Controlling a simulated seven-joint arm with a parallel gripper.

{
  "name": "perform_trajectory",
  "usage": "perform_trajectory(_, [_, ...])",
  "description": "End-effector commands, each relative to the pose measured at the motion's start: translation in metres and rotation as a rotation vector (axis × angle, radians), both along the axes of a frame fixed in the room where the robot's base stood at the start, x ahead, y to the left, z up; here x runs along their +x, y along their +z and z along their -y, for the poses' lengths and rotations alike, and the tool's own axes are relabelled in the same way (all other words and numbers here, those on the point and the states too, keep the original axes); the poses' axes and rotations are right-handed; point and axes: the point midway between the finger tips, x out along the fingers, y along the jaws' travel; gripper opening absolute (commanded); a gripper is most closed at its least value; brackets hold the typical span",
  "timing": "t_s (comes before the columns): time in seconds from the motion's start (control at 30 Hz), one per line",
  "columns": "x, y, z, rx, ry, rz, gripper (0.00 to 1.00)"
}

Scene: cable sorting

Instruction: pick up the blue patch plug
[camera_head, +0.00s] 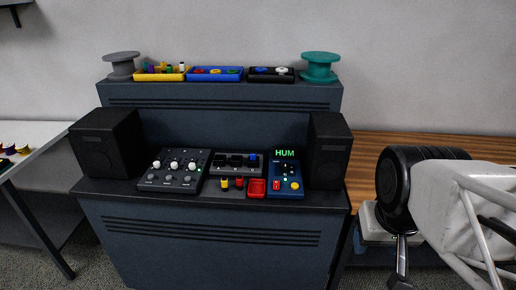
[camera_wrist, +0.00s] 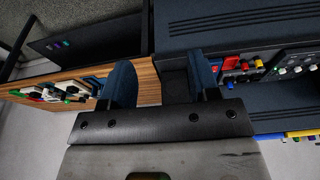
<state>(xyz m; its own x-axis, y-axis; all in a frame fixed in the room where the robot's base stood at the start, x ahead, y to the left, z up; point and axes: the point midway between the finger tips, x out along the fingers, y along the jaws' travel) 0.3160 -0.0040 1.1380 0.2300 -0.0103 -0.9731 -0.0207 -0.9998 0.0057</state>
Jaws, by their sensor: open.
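A small blue piece (camera_head: 252,157), likely the blue patch plug, sits at the right end of the grey patch panel (camera_head: 216,168) in the head view. It is too small to make out its shape. A yellow plug (camera_head: 224,183) and a red plug (camera_head: 239,182) are at the panel's front edge. My gripper (camera_head: 401,265) is at the right, well away from the panel, over the wooden bench side. In the wrist view my gripper (camera_wrist: 163,82) has its two fingers apart with nothing between them.
A red tray (camera_head: 257,188) and a blue box reading HUM (camera_head: 286,180) stand right of the panel. A knob mixer (camera_head: 173,172) is left. Black speakers (camera_head: 108,142) (camera_head: 328,150) flank the console. Bins and spools line the upper shelf (camera_head: 220,95).

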Motion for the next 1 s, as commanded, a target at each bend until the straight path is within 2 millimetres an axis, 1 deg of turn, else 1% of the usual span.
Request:
perform_trajectory(0.37, [0.002,0.001,0.0,0.001,-0.004,-0.001,0.6])
perform_trajectory(0.47, [0.008,0.003,-0.001,0.005,-0.015,-0.003,0.6])
perform_trajectory(0.57, [0.018,0.007,-0.003,0.011,-0.037,-0.008,0.6])
perform_trajectory(0.67, [0.034,0.013,-0.006,0.021,-0.07,-0.013,0.6])
perform_trajectory(0.77, [0.054,0.02,-0.01,0.032,-0.113,-0.023,0.6])
perform_trajectory(1.0, [0.11,0.034,-0.023,0.062,-0.234,-0.043,0.6])
